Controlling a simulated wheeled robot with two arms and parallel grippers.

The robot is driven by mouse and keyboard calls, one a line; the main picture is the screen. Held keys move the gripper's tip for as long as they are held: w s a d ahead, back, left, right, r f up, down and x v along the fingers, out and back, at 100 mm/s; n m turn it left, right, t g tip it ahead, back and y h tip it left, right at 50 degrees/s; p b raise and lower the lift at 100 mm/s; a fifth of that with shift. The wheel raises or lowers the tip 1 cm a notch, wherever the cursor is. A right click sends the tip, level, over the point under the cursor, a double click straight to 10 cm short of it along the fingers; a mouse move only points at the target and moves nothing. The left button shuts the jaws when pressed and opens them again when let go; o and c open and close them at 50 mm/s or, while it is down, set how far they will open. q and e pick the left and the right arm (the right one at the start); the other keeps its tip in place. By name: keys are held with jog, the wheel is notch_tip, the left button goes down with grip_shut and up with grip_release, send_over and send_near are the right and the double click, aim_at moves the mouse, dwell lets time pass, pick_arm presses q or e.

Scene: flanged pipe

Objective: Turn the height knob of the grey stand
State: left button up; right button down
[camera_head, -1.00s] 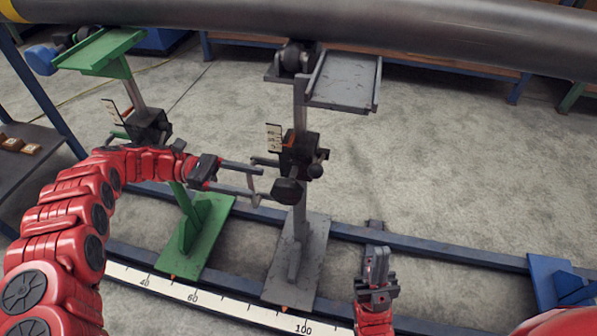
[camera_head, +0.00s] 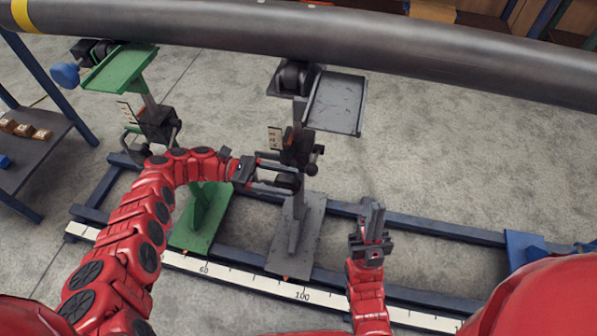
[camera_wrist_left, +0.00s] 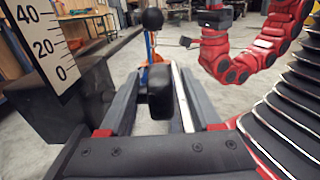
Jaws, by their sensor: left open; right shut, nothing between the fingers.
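The grey stand (camera_head: 296,225) stands on its grey base plate with a flat tray on top. A small scale plate (camera_head: 275,139) is fixed to its black clamp block. A dark knob (camera_head: 287,181) sticks out of the block; in the left wrist view this knob (camera_wrist_left: 160,95) sits between the fingers. My left gripper (camera_head: 285,174) is open with a finger on either side of the knob; contact cannot be told. A black ball-ended handle (camera_head: 312,169) is at the block's right; its ball also shows in the left wrist view (camera_wrist_left: 152,18). My right gripper (camera_head: 373,217) is shut and empty, right of the stand.
A large grey pipe (camera_head: 330,45) runs above the stands. A green stand (camera_head: 205,215) is to the left. Blue rails (camera_head: 440,228) and a white ruler strip (camera_head: 245,282) run along the floor. A blue stand part (camera_head: 525,250) is at the right.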

aim_at(299, 184)
pick_arm(q)
jog(key=shift+p+x, duration=0.5)
jog(key=shift+x, duration=1.4)
grip_shut()
